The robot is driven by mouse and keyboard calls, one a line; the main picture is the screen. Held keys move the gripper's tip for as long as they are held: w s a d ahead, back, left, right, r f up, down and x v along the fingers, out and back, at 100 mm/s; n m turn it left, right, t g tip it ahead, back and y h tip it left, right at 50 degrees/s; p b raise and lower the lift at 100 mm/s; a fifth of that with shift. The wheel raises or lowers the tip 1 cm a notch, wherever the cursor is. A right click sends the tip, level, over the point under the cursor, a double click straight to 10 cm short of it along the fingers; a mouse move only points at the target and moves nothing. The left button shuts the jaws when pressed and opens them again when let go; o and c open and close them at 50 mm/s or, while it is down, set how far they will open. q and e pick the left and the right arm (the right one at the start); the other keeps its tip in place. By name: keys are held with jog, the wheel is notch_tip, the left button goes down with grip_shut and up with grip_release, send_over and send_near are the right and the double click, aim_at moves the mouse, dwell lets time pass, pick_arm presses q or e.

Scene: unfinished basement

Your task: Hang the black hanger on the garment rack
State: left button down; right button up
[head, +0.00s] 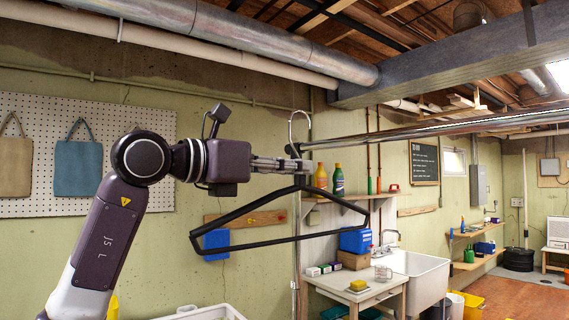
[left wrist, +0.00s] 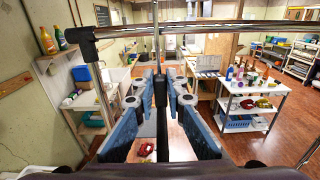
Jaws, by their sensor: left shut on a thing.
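The black hanger (head: 262,243) hangs in the air, its wide triangular frame slightly tilted, with a pale metal hook (head: 299,118) pointing up. My left gripper (head: 298,165) is shut on the hanger's neck, just below the hook. In the left wrist view, the gripper (left wrist: 158,88) has its blue fingers closing on the black neck (left wrist: 160,86). The garment rack's metal rail (head: 430,129) runs right from near the hook; it also crosses the left wrist view (left wrist: 220,27). The hook overlaps the rail in both views; I cannot tell whether it is over it. My right gripper is not in view.
The rack's upright post (head: 296,262) stands below the rail's near end, with a black corner joint (left wrist: 75,36). A sink (head: 418,275) and wooden shelf (head: 362,195) stand behind. A grey duct (head: 230,27) runs overhead. The rail is bare along its visible length.

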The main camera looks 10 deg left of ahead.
pick_arm(q)
jog(key=shift+p+x, duration=1.35)
jog(key=shift+x, duration=1.8)
jog(key=shift+p+x, duration=1.15)
jog(key=shift+x, duration=0.85)
jog(key=shift+a+f+b, duration=0.1)
jog(key=shift+f+b, duration=1.35)
jog(key=shift+f, duration=0.15)
jog(key=c, duration=1.9)
grip_release()
jog(key=shift+s, duration=0.15)
jog(key=v, duration=1.1)
jog(key=shift+a, duration=0.1)
jog(key=shift+s+a, duration=0.2)
jog(key=shift+s, duration=0.1)
